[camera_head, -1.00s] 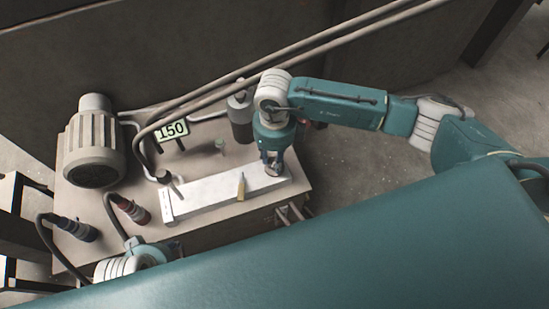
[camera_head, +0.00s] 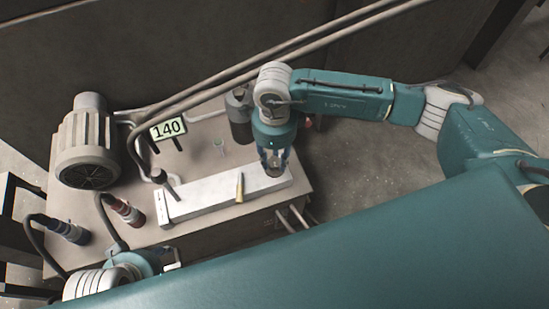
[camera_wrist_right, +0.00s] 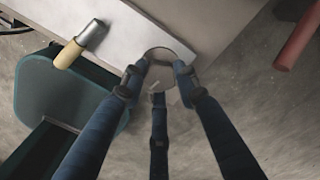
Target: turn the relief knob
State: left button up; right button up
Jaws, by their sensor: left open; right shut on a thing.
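The relief knob appears to be the round grey piece (camera_wrist_right: 168,52) at the right end of the white block (camera_head: 205,196). In the right wrist view it lies between the fingertips of my right gripper (camera_wrist_right: 160,78), which is shut on it. In the head view my right gripper (camera_head: 274,164) points down at that end of the block and hides most of the knob. My left gripper (camera_head: 170,262) is open at the lower left, in front of the bench, mostly hidden by my own body. A display (camera_head: 168,128) reads 140.
A motor-like ribbed unit (camera_head: 88,147), a red-banded connector (camera_head: 125,209) and a blue connector (camera_head: 70,231) stand on the left. A dark bottle (camera_head: 239,116) is behind my right gripper. Pipes cross above.

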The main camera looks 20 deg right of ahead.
aim_at(274, 162)
dwell(0.3)
jog(key=o, duration=1.2)
jog(key=shift+c, duration=0.2)
notch_tip(274, 162, up, 12)
